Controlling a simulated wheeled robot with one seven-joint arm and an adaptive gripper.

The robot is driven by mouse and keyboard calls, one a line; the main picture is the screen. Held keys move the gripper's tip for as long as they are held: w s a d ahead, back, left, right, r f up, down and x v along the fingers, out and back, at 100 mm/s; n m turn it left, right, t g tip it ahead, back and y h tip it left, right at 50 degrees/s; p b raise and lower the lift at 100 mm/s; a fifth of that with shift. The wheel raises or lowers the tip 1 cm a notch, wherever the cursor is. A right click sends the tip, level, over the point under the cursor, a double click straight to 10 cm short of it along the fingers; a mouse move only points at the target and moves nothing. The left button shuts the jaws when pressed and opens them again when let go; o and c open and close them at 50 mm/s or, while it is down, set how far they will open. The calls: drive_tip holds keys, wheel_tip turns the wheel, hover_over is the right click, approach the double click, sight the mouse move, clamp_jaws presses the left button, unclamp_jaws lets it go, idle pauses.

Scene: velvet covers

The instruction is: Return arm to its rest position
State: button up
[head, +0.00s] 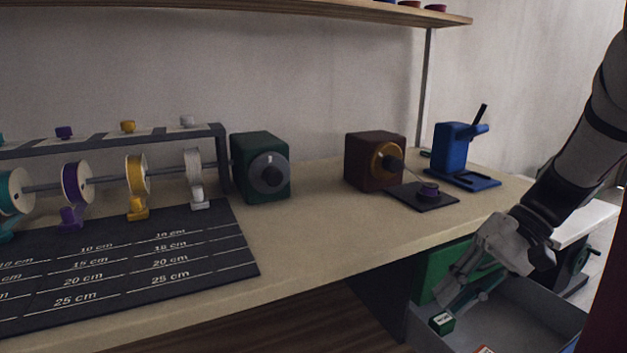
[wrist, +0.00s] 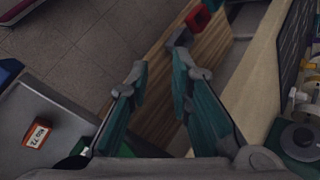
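My gripper (head: 452,302) hangs at the right of the head view, beyond the bench's front edge and above a grey open bin or drawer. In the wrist view my gripper (wrist: 163,68) shows its two teal-padded fingers spread apart with nothing between them. My arm (head: 575,170) comes down from the upper right, bent at the wrist.
The bench (head: 320,225) holds a spool rack (head: 108,187), a green box with a dial (head: 262,165), a brown box (head: 372,160) and a blue press (head: 455,150). The grey bin (head: 540,320) holds a small green box (head: 442,322). A shelf (head: 250,14) runs above.

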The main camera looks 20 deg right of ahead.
drive_tip(key=s+a+r+n+g+h, duration=0.1)
drive_tip(key=s+a+r+n+h, duration=0.1)
drive_tip(key=a, duration=0.4)
drive_tip(key=s+a+r+n+g+h, duration=0.1)
drive_tip(key=s+a+g, duration=0.15)
drive_tip(key=a, duration=0.35)
drive_tip(key=s+a+f+n+t+h, duration=0.1)
drive_tip(key=s+a+n+t+h, duration=0.3)
drive_tip(key=s, duration=0.7)
wheel_tip(320, 180, up, 33)
drive_tip(key=t+h+p, duration=0.1)
drive_tip(key=t+p, duration=0.1)
drive_tip(key=p, duration=2.9)
drive_tip(key=shift+w+a, duration=0.2)
drive_tip(key=shift+a, duration=0.1)
